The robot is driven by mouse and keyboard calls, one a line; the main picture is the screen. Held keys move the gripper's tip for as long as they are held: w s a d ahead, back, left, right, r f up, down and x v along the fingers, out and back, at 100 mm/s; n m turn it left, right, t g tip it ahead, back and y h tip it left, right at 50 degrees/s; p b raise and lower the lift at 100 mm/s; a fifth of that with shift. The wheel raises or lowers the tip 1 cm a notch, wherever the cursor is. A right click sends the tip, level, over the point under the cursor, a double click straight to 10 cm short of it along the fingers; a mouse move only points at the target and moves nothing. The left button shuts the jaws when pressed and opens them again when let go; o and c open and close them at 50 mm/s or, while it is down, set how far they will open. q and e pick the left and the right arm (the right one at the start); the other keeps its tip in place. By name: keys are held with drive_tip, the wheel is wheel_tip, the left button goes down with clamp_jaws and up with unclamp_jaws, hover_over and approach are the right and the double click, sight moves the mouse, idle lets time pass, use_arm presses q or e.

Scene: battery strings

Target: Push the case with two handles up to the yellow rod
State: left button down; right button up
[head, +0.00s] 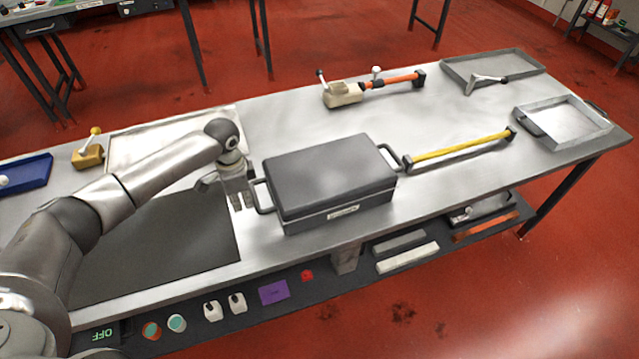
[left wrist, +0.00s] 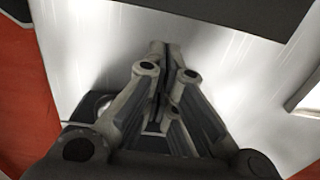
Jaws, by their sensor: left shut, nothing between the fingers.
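The dark grey case (head: 330,180) with two handles lies flat on the metal table. One handle (head: 262,195) is on its left side, the other (head: 390,156) on its right. The yellow rod (head: 462,146) lies on the table to the right of the case; its near end is close to the right handle, and I cannot tell whether they touch. My left gripper (head: 242,203) is shut and empty, pointing down just left of the left handle. In the left wrist view the shut fingers (left wrist: 166,55) are over bare metal. My right gripper is not in view.
Behind the case lies a tool with an orange rod (head: 392,80). Grey trays (head: 545,68) are at the table's right end. A dark mat (head: 150,250) covers the left front. A blue tray (head: 38,172) is far left. Table between case and orange rod is clear.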

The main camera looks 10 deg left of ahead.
sight(256, 196)
use_arm(q)
drive_tip(key=shift+w+d, duration=0.2)
drive_tip(key=shift+d, duration=0.15)
drive_tip(key=shift+w+d, duration=0.35)
drive_tip(key=shift+d, duration=0.2)
drive_tip(key=shift+w+d, duration=0.15)
drive_tip(key=shift+d, duration=0.05)
drive_tip(key=shift+w+d, duration=0.25)
drive_tip(key=shift+d, duration=0.05)
drive_tip(key=shift+d, duration=0.15)
idle(0.4)
